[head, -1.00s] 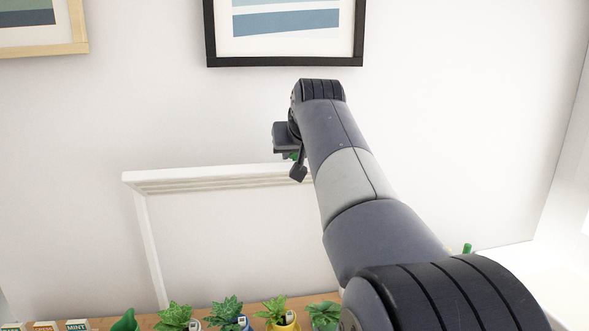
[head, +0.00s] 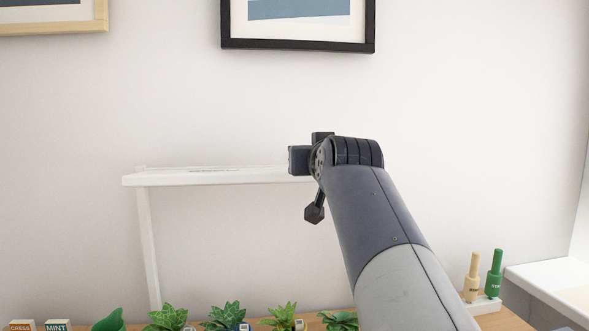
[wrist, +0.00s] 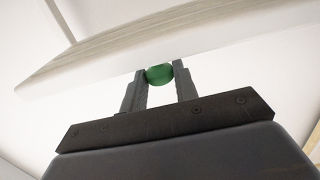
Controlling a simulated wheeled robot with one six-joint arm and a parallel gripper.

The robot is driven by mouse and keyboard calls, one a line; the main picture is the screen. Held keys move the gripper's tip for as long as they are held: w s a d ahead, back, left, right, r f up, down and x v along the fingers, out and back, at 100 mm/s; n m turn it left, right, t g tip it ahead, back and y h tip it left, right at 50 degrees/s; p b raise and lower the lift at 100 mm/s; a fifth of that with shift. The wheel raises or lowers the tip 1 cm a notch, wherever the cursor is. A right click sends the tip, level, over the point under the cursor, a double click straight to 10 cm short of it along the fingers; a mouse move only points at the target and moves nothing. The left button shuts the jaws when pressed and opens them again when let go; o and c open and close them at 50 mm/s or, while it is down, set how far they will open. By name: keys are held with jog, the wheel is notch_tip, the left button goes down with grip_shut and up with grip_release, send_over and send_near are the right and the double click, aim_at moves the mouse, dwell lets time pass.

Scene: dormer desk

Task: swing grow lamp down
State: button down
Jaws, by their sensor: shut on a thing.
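The grow lamp's white bar (head: 215,179) spans in front of the wall in the head view, on a thin white post (head: 149,245) at its left. Its front edge and a thin strip of its upper face show; its right end is hidden behind my arm. In the wrist view the lamp's pale, striped panel (wrist: 170,40) fills the upper part. My gripper (wrist: 162,84) is shut on a round green knob (wrist: 159,74) at the lamp's edge. In the head view my gripper (head: 300,160) is at the bar's right, and the knob is hidden.
Several potted succulents (head: 225,315) line the desk below the lamp. Seed packets (head: 58,325) stand at the lower left. Framed pictures (head: 300,45) hang above. The wall between lamp and plants is clear.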

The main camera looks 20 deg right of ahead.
jog(key=shift+s+f+b, duration=0.25)
jog(key=shift+f+b, duration=0.65)
jog(key=shift+f, duration=0.2)
jog(key=c, duration=1.6)
grip_release()
jog(key=o, duration=0.5)
jog(key=shift+a, duration=0.1)
jog(key=shift+r, duration=0.25)
jog(key=shift+s, duration=0.1)
